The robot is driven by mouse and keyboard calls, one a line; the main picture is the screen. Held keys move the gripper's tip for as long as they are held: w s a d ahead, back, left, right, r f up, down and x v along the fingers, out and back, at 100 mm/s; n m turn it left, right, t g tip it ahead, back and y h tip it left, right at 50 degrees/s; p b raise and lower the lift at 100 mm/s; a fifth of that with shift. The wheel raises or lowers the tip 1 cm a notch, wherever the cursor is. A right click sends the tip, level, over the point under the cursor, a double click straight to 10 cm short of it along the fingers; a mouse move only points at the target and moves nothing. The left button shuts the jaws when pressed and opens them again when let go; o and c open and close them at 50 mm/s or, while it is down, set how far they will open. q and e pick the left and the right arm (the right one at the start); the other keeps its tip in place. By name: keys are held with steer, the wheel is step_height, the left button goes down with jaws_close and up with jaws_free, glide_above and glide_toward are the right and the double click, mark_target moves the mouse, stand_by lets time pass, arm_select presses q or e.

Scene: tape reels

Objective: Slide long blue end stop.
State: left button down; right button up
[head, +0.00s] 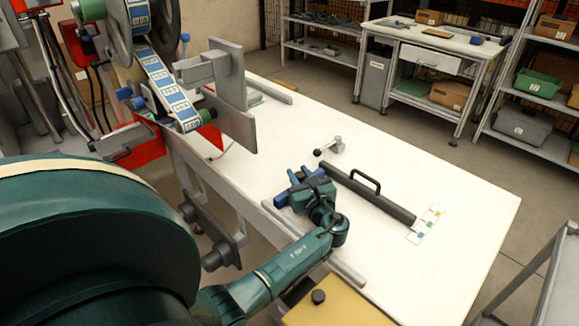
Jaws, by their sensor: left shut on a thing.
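The long blue end stop (282,199) lies on the white table near its front edge, left of a dark bar. My left gripper (299,186) is shut on it from above and hides much of its middle. Blue parts show on both sides of the jaws. My left arm reaches in from the bottom left over the table's front edge. My right gripper is not in view.
The dark bar with a black handle (368,195) lies just right of the gripper. A small clamp lever (330,147) stands behind it, and a colour-marked strip (425,225) lies at right. The white table (465,205) is clear at far right. A labelled tape machine (165,85) stands at left.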

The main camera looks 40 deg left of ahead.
arm_select(q)
steer(key=d, duration=0.7)
steer(key=s+d, duration=0.1)
steer(key=d, duration=0.3)
steer(key=shift+p, duration=0.35)
steer(key=c, duration=1.2)
jaws_free()
steer(key=shift+a, duration=0.1)
